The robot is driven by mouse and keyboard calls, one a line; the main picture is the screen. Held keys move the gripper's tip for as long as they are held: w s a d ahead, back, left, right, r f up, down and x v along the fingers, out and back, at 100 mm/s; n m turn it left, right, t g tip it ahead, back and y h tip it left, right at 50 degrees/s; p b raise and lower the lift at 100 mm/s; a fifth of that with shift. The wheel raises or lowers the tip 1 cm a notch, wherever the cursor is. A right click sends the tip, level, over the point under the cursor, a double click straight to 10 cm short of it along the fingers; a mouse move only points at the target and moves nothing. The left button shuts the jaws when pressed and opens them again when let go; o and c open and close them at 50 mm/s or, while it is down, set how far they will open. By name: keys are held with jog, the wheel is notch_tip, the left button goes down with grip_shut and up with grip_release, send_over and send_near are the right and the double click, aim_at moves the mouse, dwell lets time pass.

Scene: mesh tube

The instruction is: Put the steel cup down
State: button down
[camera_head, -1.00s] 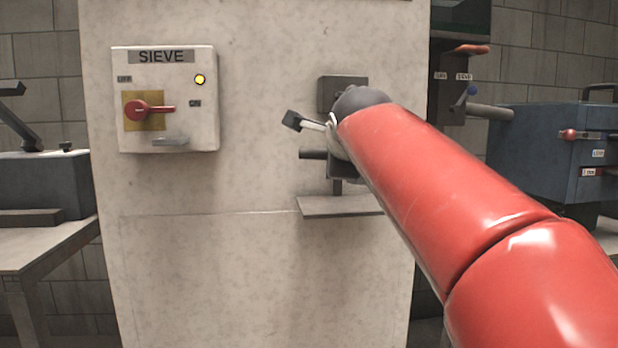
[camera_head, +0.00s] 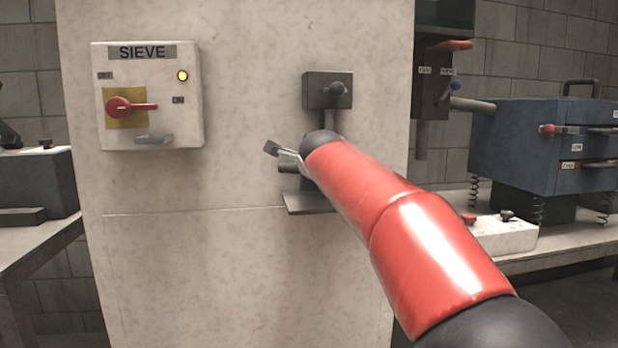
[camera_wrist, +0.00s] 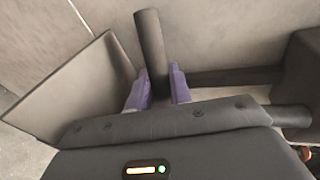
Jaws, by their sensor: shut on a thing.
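My gripper (camera_wrist: 155,88) has purple fingertips and is shut on a dark grey cylinder (camera_wrist: 151,45) that sticks out beyond them. I cannot tell whether this cylinder is the steel cup or a part of it; no clear cup shape shows. A grey flat plate (camera_wrist: 72,88) lies just left of the fingers in the wrist view. A small shelf (camera_head: 307,205) on the pale panel shows beside the end of the arm.
A dark box with a knob (camera_head: 318,92) is mounted above the shelf. The SIEVE switch box (camera_head: 190,120) is on the panel's left, its yellow lamp lit. A blue machine (camera_head: 510,150) stands on a bench at right. In the wrist view, a dark bar (camera_wrist: 235,76) runs right of the fingers.

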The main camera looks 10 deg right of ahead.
jog(key=shift+w+f, duration=0.2)
jog(key=shift+f, duration=0.4)
jog(key=c, duration=1.3)
grip_release()
jog(key=shift+f, duration=0.1)
